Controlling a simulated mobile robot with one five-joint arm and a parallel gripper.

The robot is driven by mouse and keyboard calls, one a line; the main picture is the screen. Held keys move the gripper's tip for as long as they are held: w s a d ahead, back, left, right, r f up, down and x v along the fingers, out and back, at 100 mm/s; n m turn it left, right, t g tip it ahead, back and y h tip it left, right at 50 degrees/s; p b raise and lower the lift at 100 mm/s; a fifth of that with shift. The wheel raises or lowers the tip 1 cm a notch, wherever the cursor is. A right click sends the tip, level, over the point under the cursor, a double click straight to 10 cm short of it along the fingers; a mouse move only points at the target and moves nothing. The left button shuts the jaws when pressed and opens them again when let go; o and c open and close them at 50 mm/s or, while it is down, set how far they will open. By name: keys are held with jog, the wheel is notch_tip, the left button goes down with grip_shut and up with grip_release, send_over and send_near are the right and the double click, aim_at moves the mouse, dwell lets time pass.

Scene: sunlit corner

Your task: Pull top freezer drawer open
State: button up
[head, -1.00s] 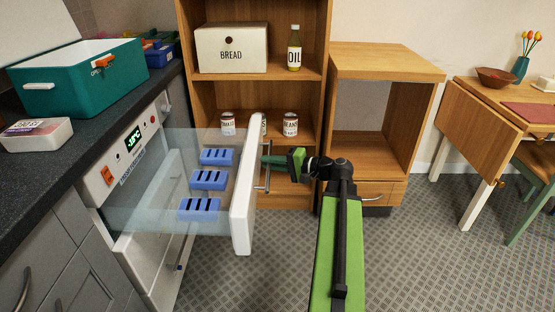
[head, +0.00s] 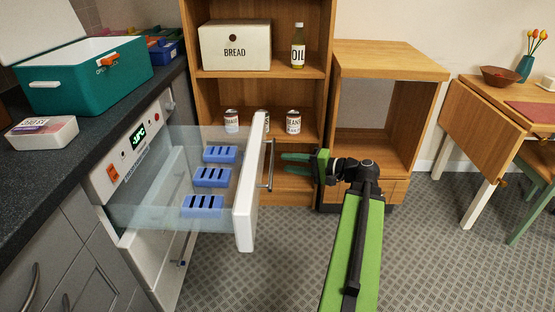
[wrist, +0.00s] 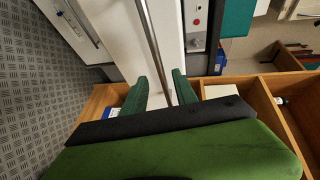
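The top freezer drawer (head: 246,190) is pulled out, with a white front and clear sides. Several blue slotted blocks (head: 212,177) lie inside it. Its metal bar handle (head: 268,165) stands on the outer face of the front. My gripper (head: 284,162) is to the right of the handle, apart from it, with its green fingers pointing at it. In the wrist view the fingers (wrist: 158,88) are spread apart with nothing between them at the tips, and the handle bar (wrist: 153,40) runs beyond them.
A lower drawer with a handle (head: 180,262) is below. The counter (head: 60,165) holds a green cool box (head: 85,85) and a white tub (head: 42,133). A wooden shelf (head: 262,100) with cans and a wooden cabinet (head: 385,60) stand behind.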

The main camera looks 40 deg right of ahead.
jog(key=p+v, duration=0.1)
jog(key=v, duration=0.9)
jog(key=shift+s, duration=0.25)
jog(key=shift+r, duration=0.15)
